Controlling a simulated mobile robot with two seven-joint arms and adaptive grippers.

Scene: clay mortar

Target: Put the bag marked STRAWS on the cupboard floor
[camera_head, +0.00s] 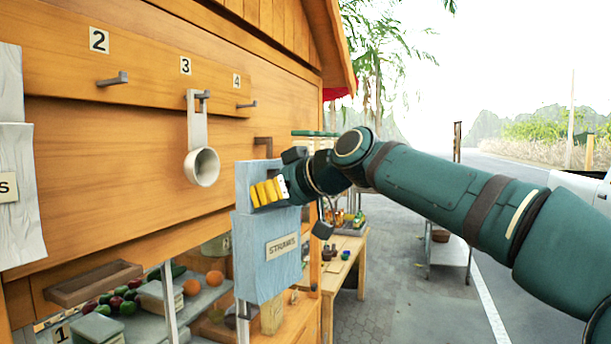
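The bag marked STRAWS (268,258) is pale blue, with a narrower upper tab, and is upright in front of the wooden cupboard (120,190). My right gripper (268,191) comes in from the right and its yellow finger pads lie across the tab. It appears shut on the tab; the far finger is hidden behind it. I cannot tell whether the bag touches anything behind. My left gripper is not in view. The cupboard floor cannot be clearly made out.
A ladle (202,166) hangs on the hook under label 3; hooks 2 (113,80) and 4 (247,104) are empty. A pale bag (17,190) hangs at the left edge. Below are a wooden tray (95,283) and fruit. A wooden table (345,262) stands behind.

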